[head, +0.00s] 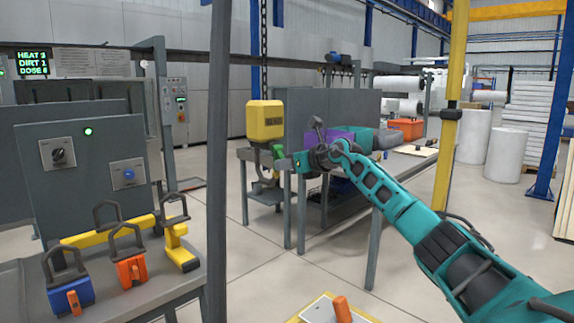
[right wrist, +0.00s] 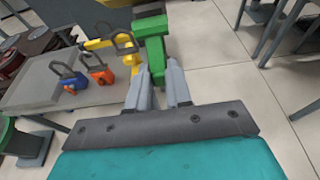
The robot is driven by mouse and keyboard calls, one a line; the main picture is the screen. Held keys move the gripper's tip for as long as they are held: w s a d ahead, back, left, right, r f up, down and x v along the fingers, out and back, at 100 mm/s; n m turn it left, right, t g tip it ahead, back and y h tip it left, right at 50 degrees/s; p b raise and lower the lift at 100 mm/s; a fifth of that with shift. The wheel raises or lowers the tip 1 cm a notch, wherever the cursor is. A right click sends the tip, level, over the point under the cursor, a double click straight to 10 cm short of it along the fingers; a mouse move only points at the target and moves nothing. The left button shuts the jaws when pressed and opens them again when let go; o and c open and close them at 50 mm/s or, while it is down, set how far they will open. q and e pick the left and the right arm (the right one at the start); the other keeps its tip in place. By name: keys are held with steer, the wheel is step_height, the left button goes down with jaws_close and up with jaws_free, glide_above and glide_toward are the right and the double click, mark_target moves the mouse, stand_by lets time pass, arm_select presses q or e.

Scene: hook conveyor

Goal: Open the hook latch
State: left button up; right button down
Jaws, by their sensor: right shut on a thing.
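A yellow hoist block (head: 265,120) hangs on a dark chain at mid-picture in the head view, with a grey hook (head: 262,173) below it. A green latch (head: 278,154) sits at the hook's right side. My right gripper (head: 284,163) reaches it from the right. In the right wrist view, the green latch (right wrist: 152,45) runs down between the grey fingertips of my right gripper (right wrist: 160,82), which is shut on its lower end. The hook is mostly hidden in that view. My left gripper is not in view.
A grey table (head: 185,285) at left carries blue, orange and yellow parts with dark handles. A grey post (head: 217,200) stands left of the hoist, a yellow post (head: 449,120) to the right. A workbench with an orange bin (head: 405,128) is behind my right arm.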

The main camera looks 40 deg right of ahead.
steer(key=shift+s+d+r+g+p, duration=0.1)
steer(key=shift+s+r+g+p, duration=0.15)
steer(key=shift+r+g+p, duration=0.4)
steer(key=shift+s+r+g+p, duration=0.25)
steer(key=shift+g+p, duration=0.4)
steer(key=shift+p, duration=0.45)
steer(key=shift+r, duration=0.1)
steer(key=r+g, duration=0.1)
steer(key=s+r+g, duration=0.1)
steer(key=shift+r+g, duration=0.1)
steer(key=shift+g, duration=0.2)
steer(key=shift+w, duration=0.1)
